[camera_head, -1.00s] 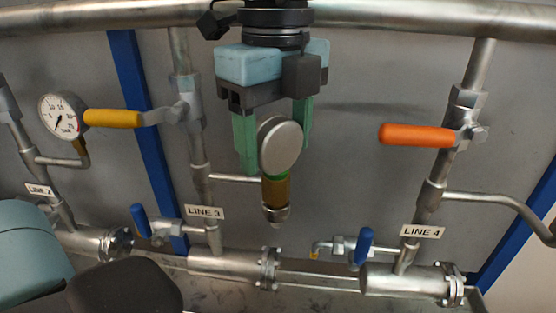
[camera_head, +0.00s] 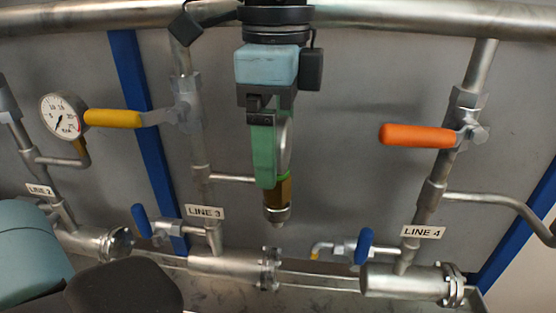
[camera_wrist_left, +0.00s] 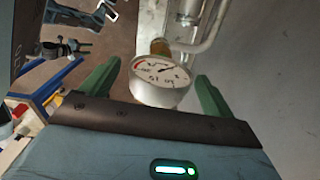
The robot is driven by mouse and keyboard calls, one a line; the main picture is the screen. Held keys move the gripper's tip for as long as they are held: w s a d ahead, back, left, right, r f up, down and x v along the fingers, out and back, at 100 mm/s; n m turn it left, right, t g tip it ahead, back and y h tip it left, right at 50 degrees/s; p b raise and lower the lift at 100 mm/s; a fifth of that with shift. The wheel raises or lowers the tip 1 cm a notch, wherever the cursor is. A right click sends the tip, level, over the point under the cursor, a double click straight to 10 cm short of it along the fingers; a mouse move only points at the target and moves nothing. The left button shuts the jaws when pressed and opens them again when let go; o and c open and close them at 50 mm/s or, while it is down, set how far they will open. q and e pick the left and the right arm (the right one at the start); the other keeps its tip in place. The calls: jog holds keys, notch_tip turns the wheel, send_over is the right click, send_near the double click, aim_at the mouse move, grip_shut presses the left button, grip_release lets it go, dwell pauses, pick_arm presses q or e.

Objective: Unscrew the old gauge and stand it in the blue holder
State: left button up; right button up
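The old gauge (camera_head: 286,148) is upright on its brass fitting (camera_head: 277,195) beside the LINE 3 pipe, seen nearly edge-on and partly hidden by a green finger. In the left wrist view its white dial (camera_wrist_left: 160,80) lies between the two fingers. Exact finger contact is hard to see. I cannot make out the blue holder for certain.
Another gauge (camera_head: 63,116) is at the left by a yellow lever (camera_head: 112,118). An orange lever (camera_head: 416,135) is at the right. Small blue-handled valves (camera_head: 364,246) sit low. A thick pipe (camera_head: 400,15) crosses the top.

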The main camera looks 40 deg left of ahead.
pick_arm(q)
jog(key=shift+r, duration=3.9)
jog(key=shift+c, duration=0.5)
